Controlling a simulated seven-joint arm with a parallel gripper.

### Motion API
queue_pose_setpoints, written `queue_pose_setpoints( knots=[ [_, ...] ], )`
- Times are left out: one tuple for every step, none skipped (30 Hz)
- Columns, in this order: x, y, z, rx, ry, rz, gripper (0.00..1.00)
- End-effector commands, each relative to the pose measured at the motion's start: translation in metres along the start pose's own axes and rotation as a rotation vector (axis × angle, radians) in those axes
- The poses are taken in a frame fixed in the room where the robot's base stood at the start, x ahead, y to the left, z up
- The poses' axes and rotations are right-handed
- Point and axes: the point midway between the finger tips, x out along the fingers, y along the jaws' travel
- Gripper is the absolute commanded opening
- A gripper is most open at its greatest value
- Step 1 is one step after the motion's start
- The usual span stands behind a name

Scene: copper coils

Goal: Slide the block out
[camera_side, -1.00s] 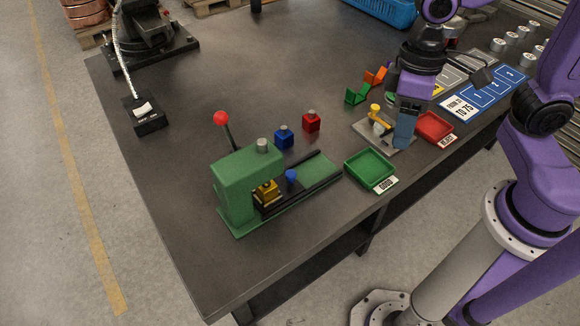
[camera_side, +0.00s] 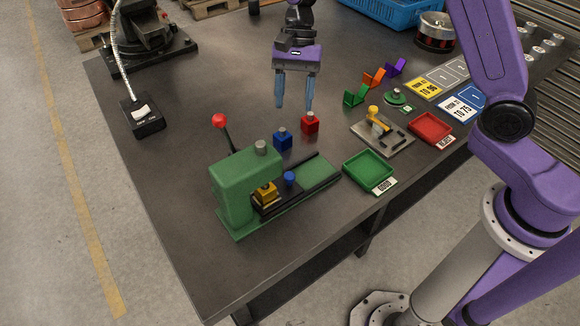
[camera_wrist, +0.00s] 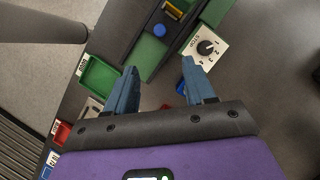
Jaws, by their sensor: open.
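A green press (camera_side: 245,185) with a red-balled lever (camera_side: 219,120) stands at the table's front left. A dark sliding block with a blue knob (camera_side: 289,178) sits between dark rails on its green bed, partly at the press mouth. A gold piece (camera_side: 265,193) is beside the knob, under the press head. In the wrist view the blue knob (camera_wrist: 160,30) and gold piece (camera_wrist: 174,9) show near the top. My gripper (camera_side: 294,107) is open and empty, pointing down above the table behind the small blocks. It also shows in the wrist view (camera_wrist: 160,67), apart from the knob.
A blue block (camera_side: 283,140) and a red block (camera_side: 310,123) stand behind the press bed. A green tray (camera_side: 347,172), a red tray (camera_side: 413,128) and a grey fixture (camera_side: 398,143) lie to the right. A dial box (camera_wrist: 207,48) sits beside the press in the wrist view.

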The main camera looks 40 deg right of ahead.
Motion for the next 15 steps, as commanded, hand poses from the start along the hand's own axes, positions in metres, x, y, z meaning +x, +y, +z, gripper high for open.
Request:
queue_pose_setpoints(
  knots=[
    [0.004, 0.0, 0.0, 0.002, -0.001, 0.001, 0.54],
    [0.006, 0.0, 0.0, 0.002, -0.001, 0.001, 0.54],
    [0.011, 0.0, 0.0, 0.001, -0.001, 0.002, 0.54],
    [0.015, 0.001, 0.0, 0.001, -0.002, 0.003, 0.54],
    [0.019, 0.001, 0.0, 0.001, -0.001, 0.004, 0.54],
    [0.026, 0.001, 0.0, 0.0, -0.001, 0.005, 0.54],
    [0.031, 0.001, 0.0, 0.0, -0.001, 0.004, 0.54],
    [0.037, 0.001, 0.0, 0.0, -0.002, 0.005, 0.54],
    [0.044, 0.001, 0.0, 0.0, -0.002, 0.005, 0.54],
    [0.05, 0.001, 0.0, -0.001, -0.001, 0.005, 0.54],
    [0.056, 0.001, 0.0, -0.001, -0.001, 0.006, 0.54],
    [0.063, 0.002, 0.0, 0.0, -0.001, 0.005, 0.54],
    [0.069, 0.001, 0.0, -0.001, -0.002, 0.005, 0.54],
    [0.074, 0.001, 0.0, -0.001, -0.001, 0.004, 0.54],
    [0.082, 0.002, 0.0, -0.001, -0.001, 0.005, 0.54]
  ],
)
